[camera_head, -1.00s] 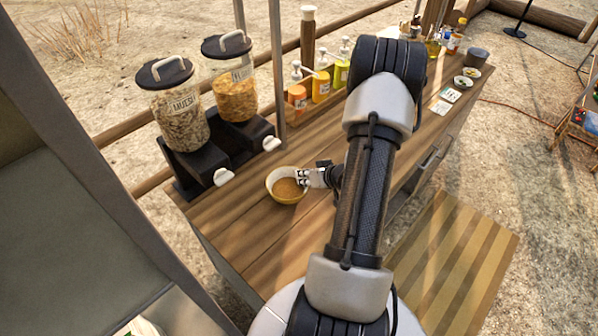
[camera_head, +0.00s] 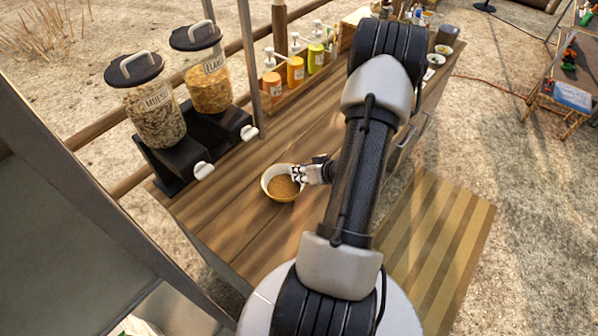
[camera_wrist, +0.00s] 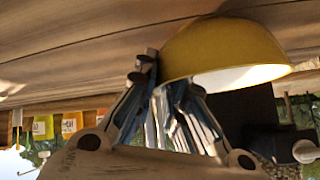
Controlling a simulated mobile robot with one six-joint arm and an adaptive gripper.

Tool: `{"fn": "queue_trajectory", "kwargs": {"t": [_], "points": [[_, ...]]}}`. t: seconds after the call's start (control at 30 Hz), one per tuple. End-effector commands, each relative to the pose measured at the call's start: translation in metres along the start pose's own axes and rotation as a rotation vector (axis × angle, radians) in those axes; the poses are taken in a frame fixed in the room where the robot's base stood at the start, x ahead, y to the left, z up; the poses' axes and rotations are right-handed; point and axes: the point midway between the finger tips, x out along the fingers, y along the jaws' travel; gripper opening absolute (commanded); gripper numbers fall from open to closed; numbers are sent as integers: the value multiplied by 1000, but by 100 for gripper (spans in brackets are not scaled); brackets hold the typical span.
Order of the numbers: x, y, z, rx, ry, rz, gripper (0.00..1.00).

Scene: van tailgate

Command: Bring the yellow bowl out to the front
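My gripper (camera_head: 300,174) is at the bowl's right rim. In the wrist view, where the scene appears upside down, the yellow bowl (camera_wrist: 225,48) fills the upper right. My gripper (camera_wrist: 165,78) has one finger outside the wall and the other on the inner side, closed on the rim. I cannot tell whether the bowl's base touches the counter.
The wooden counter (camera_head: 235,215) is clear around the bowl. Two cereal dispensers, muesli (camera_head: 157,117) and flakes (camera_head: 208,82), stand behind left. Several pump bottles (camera_head: 295,70) stand in a rack farther back. Small bowls (camera_head: 435,59) sit at the far end.

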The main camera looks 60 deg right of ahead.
Motion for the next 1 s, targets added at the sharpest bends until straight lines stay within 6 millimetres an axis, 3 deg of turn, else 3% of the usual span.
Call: {"fn": "queue_trajectory", "kwargs": {"t": [0.3,0.67,0.77,1.0], "points": [[0,0,0,0,0,0,33],[-3,0,0,0,1,1,33],[-14,1,-1,-1,2,2,33],[-63,2,-2,-1,3,5,33]]}}
